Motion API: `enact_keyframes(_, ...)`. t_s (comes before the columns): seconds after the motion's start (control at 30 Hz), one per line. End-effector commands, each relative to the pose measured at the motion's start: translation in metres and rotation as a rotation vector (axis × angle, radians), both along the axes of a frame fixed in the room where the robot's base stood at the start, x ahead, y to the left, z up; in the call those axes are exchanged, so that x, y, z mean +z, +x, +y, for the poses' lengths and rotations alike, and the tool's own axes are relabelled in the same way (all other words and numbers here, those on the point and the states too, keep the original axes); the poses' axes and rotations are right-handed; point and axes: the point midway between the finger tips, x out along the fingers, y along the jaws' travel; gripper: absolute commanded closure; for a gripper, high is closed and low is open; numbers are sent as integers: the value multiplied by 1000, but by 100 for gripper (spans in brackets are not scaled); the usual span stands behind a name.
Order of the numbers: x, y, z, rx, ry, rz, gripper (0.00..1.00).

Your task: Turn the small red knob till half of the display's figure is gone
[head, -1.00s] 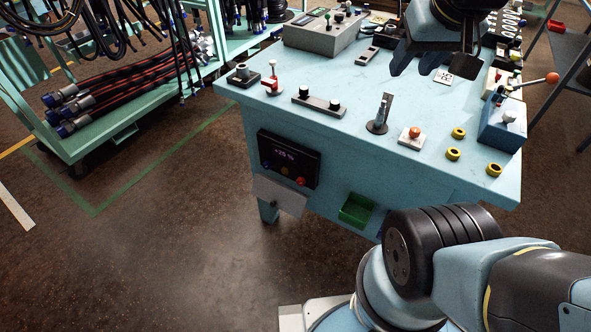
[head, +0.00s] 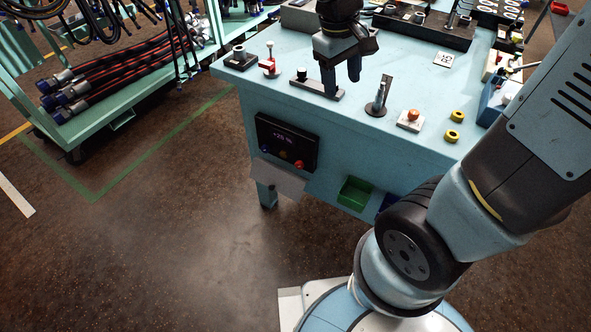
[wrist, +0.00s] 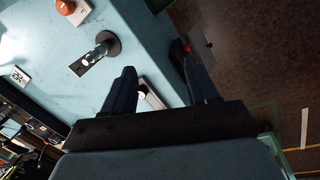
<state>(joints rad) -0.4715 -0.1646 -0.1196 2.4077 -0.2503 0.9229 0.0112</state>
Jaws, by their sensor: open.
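The dark display box (head: 287,143) is fixed to the front face of the blue bench. Its small lit figure seems to read +25 %, though it is hard to make out. The small red knob (head: 299,164) sits at the box's lower right, with a blue knob (head: 267,163) at the lower left. My gripper (head: 342,80) is open and empty, pointing down over the bench top, above and behind the box. In the wrist view, a bit of red (wrist: 187,47) shows beside one finger, partly hidden by it.
A grey bar with black knobs (head: 305,84) lies under my gripper. An upright lever (head: 380,95), an orange button on a white base (head: 411,117) and yellow rings (head: 453,136) stand to the right. A green bin (head: 355,192) hangs below. The floor in front is clear.

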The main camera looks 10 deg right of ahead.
Motion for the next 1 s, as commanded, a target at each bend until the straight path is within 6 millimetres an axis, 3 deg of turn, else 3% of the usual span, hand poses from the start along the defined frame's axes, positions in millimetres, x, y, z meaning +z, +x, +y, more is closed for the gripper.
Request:
enact_keyframes(0.43, -99, 17, 66, 318, -286, 207, 42)
enact_keyframes(1.0, -225, 0, 129, 740, -740, 357, 42)
